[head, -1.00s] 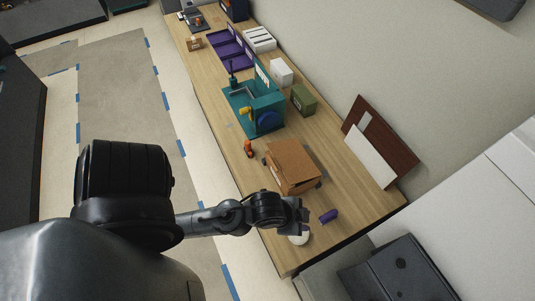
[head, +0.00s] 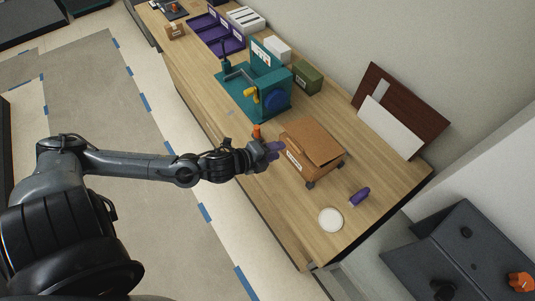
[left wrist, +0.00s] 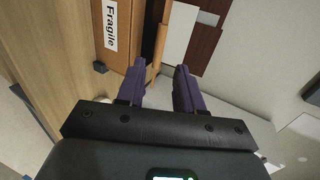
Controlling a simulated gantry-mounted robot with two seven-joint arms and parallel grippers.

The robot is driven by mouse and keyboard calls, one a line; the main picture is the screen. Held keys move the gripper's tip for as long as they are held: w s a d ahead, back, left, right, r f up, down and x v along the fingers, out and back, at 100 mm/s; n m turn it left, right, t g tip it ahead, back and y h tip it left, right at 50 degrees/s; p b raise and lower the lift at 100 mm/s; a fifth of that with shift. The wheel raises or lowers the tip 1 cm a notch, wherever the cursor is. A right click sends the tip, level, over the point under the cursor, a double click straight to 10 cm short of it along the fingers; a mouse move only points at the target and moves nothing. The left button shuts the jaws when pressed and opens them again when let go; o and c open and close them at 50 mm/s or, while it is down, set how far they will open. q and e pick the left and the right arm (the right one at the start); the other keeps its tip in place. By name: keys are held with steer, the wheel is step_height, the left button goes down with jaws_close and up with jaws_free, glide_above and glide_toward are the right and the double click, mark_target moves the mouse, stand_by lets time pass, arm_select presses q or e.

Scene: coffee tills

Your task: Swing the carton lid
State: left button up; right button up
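The cardboard carton (head: 294,158) stands on the wooden table with its brown lid (head: 315,141) over the top, slightly tilted. In the left wrist view the carton's side with a "Fragile" label (left wrist: 110,26) is close, and a dark gap shows beside the lid's edge (left wrist: 159,35). My left gripper (head: 275,150) is at the carton's left side in the head view. Its purple fingers (left wrist: 162,82) are apart with nothing between them. Whether a finger touches the carton I cannot tell. My right gripper is not in view.
A white round dish (head: 331,220) and a purple cylinder (head: 360,195) lie in front of the carton. A teal machine (head: 271,95), a green box (head: 307,77) and an orange object (head: 256,131) are behind it. Dark red and white panels (head: 392,127) lean on the wall.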

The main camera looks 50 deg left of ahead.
mark_target(293, 146)
arm_select(q)
steer(key=b+x, duration=0.5)
steer(key=x, duration=0.3)
steer(key=shift+f, duration=0.2)
steer(key=shift+s+r+p, duration=0.1)
steer(key=shift+r+p, duration=0.15)
steer(key=shift+p, duration=0.1)
steer(key=shift+c, duration=1.3)
jaws_close()
